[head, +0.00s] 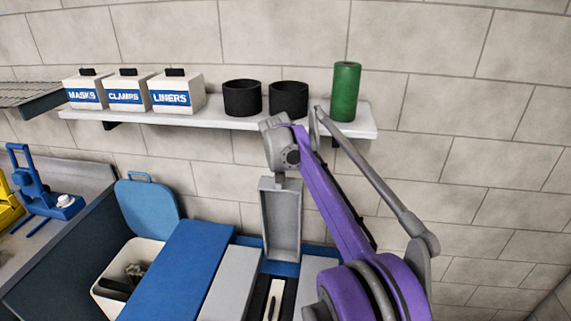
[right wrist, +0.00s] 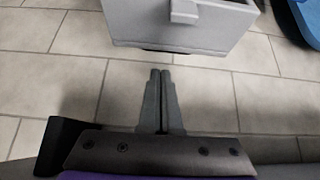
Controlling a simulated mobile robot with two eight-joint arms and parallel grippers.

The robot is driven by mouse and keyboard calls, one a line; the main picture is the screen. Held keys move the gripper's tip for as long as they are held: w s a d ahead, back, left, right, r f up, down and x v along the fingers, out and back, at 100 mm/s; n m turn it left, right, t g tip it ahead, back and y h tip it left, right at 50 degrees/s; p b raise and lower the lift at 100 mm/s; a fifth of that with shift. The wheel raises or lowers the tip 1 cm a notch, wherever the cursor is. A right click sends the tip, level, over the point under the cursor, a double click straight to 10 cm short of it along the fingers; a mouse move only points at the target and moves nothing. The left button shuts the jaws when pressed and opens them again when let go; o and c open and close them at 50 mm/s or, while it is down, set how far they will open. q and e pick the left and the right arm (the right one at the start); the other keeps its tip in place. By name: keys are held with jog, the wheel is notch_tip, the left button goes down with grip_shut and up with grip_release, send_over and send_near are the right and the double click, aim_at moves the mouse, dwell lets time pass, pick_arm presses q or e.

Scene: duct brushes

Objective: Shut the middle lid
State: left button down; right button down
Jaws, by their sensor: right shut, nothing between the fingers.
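A grey lid (head: 281,225), which looks like the middle one, stands raised with its hollow inner side facing me in the head view.
A white bin (head: 105,292) with a raised blue lid (head: 147,207) stands at the left. A flat blue panel (head: 180,272) and a grey panel (head: 230,282) lie beside the opening. A wall shelf (head: 222,118) above holds boxes, black cups and a green cylinder.

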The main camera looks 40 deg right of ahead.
jog(key=x, duration=0.6)
jog(key=shift+a, duration=0.15)
